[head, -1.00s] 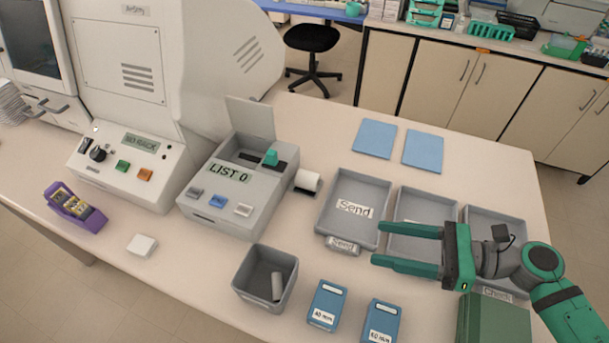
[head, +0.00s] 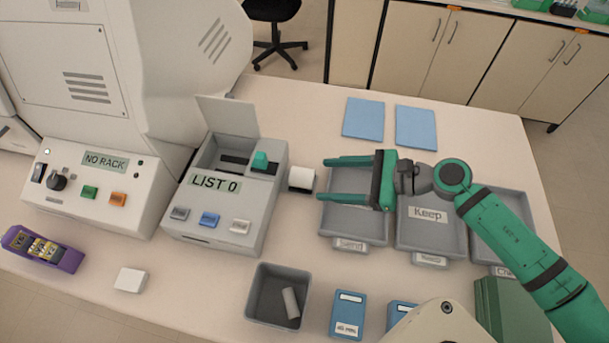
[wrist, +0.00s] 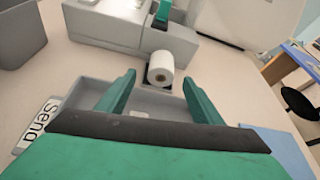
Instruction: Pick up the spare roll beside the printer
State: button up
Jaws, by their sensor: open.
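The spare roll (head: 301,178) is a white paper roll on a small dark base on the table, just right of the grey printer (head: 228,205) marked LIST 0. In the wrist view the roll (wrist: 160,70) lies ahead, between the lines of my two fingers, its round end with a core hole facing me. My gripper (head: 322,180) is open and empty. It is above the Send tray (head: 352,222), with its green fingers pointing left at the roll. The fingertips are close to the roll but apart from it.
A grey bin (head: 264,300) with a pale cylinder inside stands at the front. Keep tray (head: 428,240) and another tray lie right of Send. Blue pads (head: 363,119) lie behind. A white block (head: 130,280) and purple rack (head: 42,249) are at left.

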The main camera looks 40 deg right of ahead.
aim_at(311, 177)
jog(key=shift+w+a+f, duration=0.1)
jog(key=shift+w+a, duration=0.15)
jog(key=shift+a, duration=0.15)
jog(key=x, duration=0.3)
jog(key=shift+w, duration=0.2)
jog(key=shift+x, duration=0.85)
jog(key=shift+w, duration=0.2)
jog(key=c, duration=0.8)
jog(key=shift+s+d, duration=0.1)
jog(key=shift+s, duration=0.05)
jog(key=c, duration=0.4)
